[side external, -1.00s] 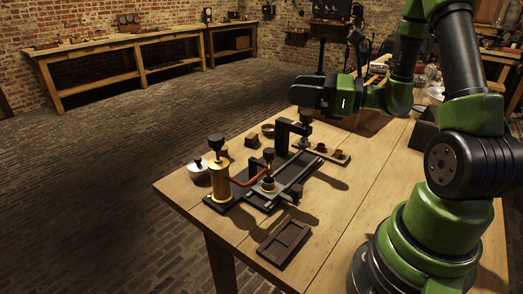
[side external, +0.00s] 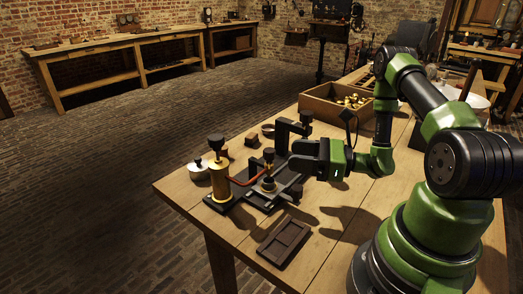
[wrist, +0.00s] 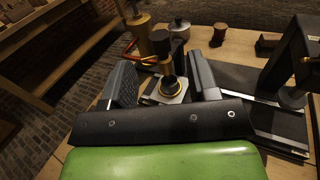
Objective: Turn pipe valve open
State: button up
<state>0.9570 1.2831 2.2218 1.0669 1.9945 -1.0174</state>
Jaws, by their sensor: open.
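A red pipe (side external: 240,181) runs from the brass cylinder (side external: 219,182) to a black-knobbed fitting (side external: 268,154), which looks like the pipe valve. In the wrist view the fitting's dark knob (wrist: 160,41) stands upright just beyond my fingers, with the orange-red pipe (wrist: 148,60) beside it. A small dark jar top with a gold ring (wrist: 170,87) sits on a pale plate between my fingers. My gripper (wrist: 163,72) is open and holds nothing. In the side view my gripper (side external: 287,177) reaches in low from the right. I cannot tell whether it touches anything.
A black press-like stand (side external: 283,134) rises behind the fitting. A lidded metal pot (side external: 198,170) stands left of the cylinder. A dark tray (side external: 284,242) lies near the front edge. A wooden box of brass parts (side external: 337,104) is at the back.

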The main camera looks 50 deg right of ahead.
aim_at(269, 157)
jog(key=x, duration=0.8)
jog(key=shift+w+a, duration=0.15)
jog(key=shift+w, duration=0.2)
